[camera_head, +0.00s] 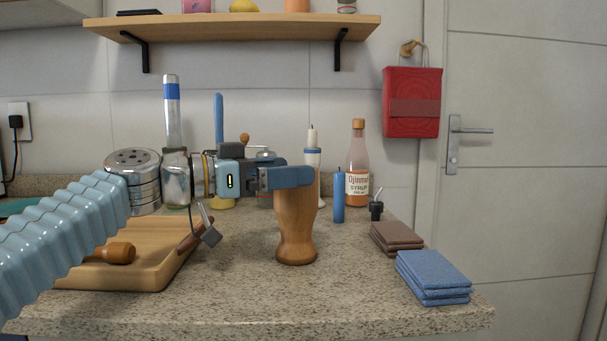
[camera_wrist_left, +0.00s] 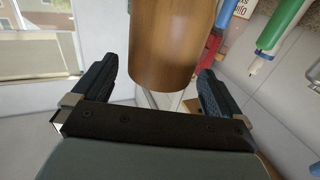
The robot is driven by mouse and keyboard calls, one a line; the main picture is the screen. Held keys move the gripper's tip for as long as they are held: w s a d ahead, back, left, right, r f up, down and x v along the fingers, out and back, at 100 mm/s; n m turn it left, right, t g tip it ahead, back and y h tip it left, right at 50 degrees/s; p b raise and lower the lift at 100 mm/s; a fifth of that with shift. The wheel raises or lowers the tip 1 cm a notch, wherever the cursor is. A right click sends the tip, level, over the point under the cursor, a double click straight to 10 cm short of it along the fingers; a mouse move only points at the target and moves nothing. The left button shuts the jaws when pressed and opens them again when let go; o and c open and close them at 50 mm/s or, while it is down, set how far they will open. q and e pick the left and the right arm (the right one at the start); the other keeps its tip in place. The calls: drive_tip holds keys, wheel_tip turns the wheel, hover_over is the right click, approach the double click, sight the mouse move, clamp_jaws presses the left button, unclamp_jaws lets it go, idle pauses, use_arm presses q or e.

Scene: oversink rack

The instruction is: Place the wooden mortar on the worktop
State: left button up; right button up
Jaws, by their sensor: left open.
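The wooden mortar (camera_head: 296,235), brown and waisted, stands upright on the speckled stone worktop (camera_head: 330,300), its base appearing to rest on the surface. My left gripper (camera_head: 292,177) is at the mortar's upper part, with a blue finger across its front near the rim. In the left wrist view the mortar (camera_wrist_left: 170,50) lies between the two dark finger pads, with a visible gap at the sides. The left gripper is open. The mortar's top is partly hidden by the finger. My right gripper is not in view.
A wooden tray (camera_head: 155,275) holding a wooden pestle-like piece (camera_head: 112,252) lies left. Behind stand a metal canister (camera_head: 143,180), a syrup bottle (camera_head: 357,165) and a blue candle (camera_head: 339,197). Brown cloths (camera_head: 396,238) and blue cloths (camera_head: 432,275) lie right. The front middle is clear.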

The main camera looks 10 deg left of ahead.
use_arm(q)
drive_tip(key=v, duration=0.7)
drive_tip(key=shift+s+a+b, duration=0.25)
drive_tip(key=shift+a+b, duration=0.1)
drive_tip(key=shift+b, duration=0.1)
idle(0.7)
